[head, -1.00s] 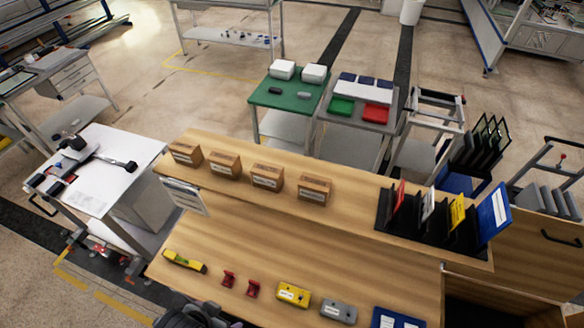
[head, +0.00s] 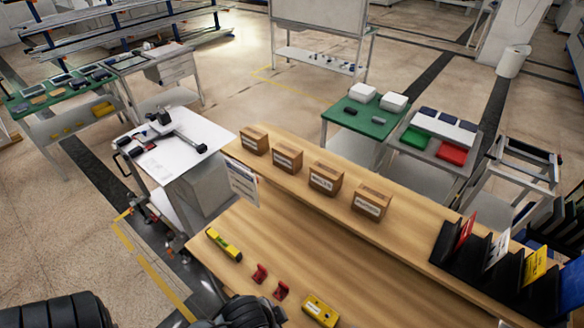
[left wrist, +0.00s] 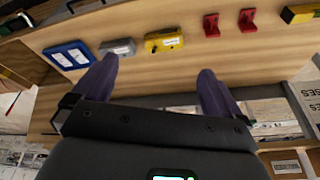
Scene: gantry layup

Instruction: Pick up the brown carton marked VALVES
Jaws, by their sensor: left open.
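Several brown cartons with white labels stand in a row on the raised back shelf of the wooden bench in the head view: a far left one (head: 254,139), a second (head: 287,158), a third (head: 325,179) and a right one (head: 371,202). The label print is too small to tell which reads VALVES. My left gripper (left wrist: 156,69) is open and empty in the left wrist view, its two purple fingers apart over the bench. Part of it seems to show at the bottom edge of the head view, short of the cartons. My right gripper is not visible.
On the lower bench top lie a yellow level (head: 223,245), red brackets (head: 260,274) and a yellow box (head: 320,310). A hanging sheet (head: 242,182) stands at the shelf's left end. A black rack (head: 480,260) holds folders at right. A white table (head: 175,155) stands left.

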